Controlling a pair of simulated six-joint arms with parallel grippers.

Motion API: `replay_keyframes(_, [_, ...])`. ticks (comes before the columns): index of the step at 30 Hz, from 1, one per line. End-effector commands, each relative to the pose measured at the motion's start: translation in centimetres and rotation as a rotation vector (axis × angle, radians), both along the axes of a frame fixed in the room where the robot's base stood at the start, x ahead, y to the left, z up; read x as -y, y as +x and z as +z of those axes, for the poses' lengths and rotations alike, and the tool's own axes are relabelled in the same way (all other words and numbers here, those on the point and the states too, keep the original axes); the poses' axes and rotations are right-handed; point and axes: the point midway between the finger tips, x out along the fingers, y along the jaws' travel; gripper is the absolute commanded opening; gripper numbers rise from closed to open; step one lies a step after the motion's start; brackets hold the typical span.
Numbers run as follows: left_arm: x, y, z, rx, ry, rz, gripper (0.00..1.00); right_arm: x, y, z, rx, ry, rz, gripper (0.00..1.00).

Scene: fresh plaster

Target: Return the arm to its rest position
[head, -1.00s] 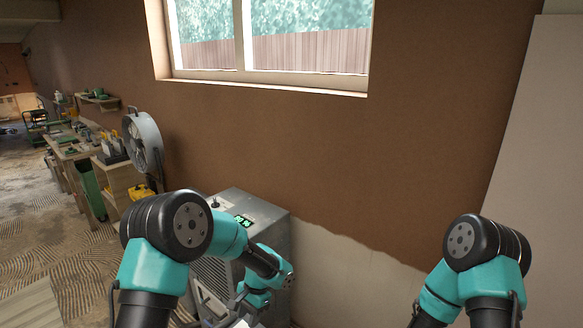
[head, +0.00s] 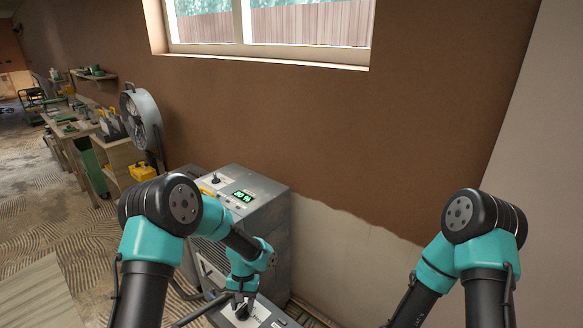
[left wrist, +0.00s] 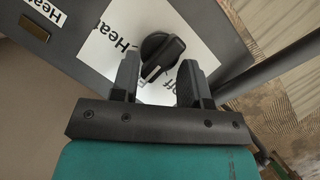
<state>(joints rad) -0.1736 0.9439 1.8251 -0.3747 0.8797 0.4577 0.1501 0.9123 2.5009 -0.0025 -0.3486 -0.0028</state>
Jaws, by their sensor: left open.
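My left gripper (head: 241,304) is low in the head view, pointing down at the front panel of a grey machine (head: 262,212). In the left wrist view my left gripper (left wrist: 158,78) is open, its two dark fingers apart. A black knob (left wrist: 163,54) shows between and just beyond the fingertips, on a white label reading "Heat" and "off". The fingers look clear of the knob, but touching cannot be ruled out. My right arm (head: 462,245) is bent at the right of the head view; its gripper is below the frame.
The machine has a lit green display (head: 243,196) and a small black top control (head: 215,180). A round fan (head: 141,120) and a cluttered workbench (head: 72,135) stand to the left. The half-plastered wall (head: 350,150) is close behind. Patterned floor (head: 45,240) is open at left.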

Motion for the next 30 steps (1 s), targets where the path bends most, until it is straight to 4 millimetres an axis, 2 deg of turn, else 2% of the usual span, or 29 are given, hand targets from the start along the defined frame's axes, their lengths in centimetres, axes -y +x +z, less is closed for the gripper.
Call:
replay_keyframes(6, [-0.09,0.01,0.02,0.0,0.0,0.067,0.41,0.0,0.0,0.0,0.0,0.0,0.0,0.53])
replay_keyframes(17, [-0.06,0.0,0.03,0.0,0.0,0.053,0.41,0.0,0.0,0.0,0.0,0.0,0.0,0.53])
replay_keyframes(23, [0.14,-0.06,0.01,-0.001,0.0,-0.06,0.41,0.0,0.0,0.0,0.0,0.0,0.0,0.53])
replay_keyframes(30, [0.6,-0.22,0.02,-0.002,0.001,-0.343,0.41,0.0,0.0,0.0,0.0,0.0,0.0,0.53])
